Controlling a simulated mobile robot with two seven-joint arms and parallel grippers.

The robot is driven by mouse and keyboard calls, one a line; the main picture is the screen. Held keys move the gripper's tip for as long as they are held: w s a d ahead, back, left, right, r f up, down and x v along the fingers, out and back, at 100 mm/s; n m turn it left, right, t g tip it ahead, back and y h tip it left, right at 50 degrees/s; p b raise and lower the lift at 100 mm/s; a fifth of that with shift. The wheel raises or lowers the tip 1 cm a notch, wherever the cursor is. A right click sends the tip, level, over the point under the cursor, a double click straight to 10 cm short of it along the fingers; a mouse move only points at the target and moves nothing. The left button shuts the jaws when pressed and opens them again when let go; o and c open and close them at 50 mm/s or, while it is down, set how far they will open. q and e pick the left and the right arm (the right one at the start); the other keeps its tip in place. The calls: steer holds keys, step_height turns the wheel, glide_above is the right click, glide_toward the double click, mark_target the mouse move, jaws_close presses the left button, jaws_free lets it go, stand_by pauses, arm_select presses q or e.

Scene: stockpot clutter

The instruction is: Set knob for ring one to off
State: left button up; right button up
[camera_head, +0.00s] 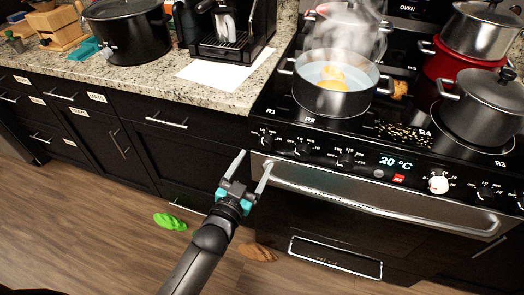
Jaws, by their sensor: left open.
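The stove front carries a row of knobs. The leftmost dark knob (267,139) sits below the "R1" mark on the cooktop; its setting is too small to read. Another dark knob (302,149) is to its right, below "R2". My left gripper (254,160) is open and empty, its two fingers pointing up toward the stove's left front corner. It appears just below the leftmost knob in the picture; I cannot tell whether it touches anything. My right gripper is not in view.
A steaming pot (334,91) with orange pieces in water stands on the cooktop. A lidded grey pot (483,108) is at the right. The oven handle (380,205) runs below the knobs. A green item (170,221) and a brown item (258,253) lie on the floor.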

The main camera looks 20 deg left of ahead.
mark_target(264, 146)
arm_select(q)
steer(key=w, duration=0.4)
steer(key=shift+d+b, duration=0.2)
steer(key=shift+b, duration=0.2)
steer(key=shift+w+d, duration=0.1)
steer(key=shift+w, duration=0.75)
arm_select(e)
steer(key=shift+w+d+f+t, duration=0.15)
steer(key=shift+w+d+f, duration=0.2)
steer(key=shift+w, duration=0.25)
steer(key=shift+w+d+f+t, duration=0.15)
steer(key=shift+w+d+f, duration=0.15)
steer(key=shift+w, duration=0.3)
arm_select(q)
steer(key=shift+c, duration=0.2)
steer(key=c, duration=0.6)
jaws_close()
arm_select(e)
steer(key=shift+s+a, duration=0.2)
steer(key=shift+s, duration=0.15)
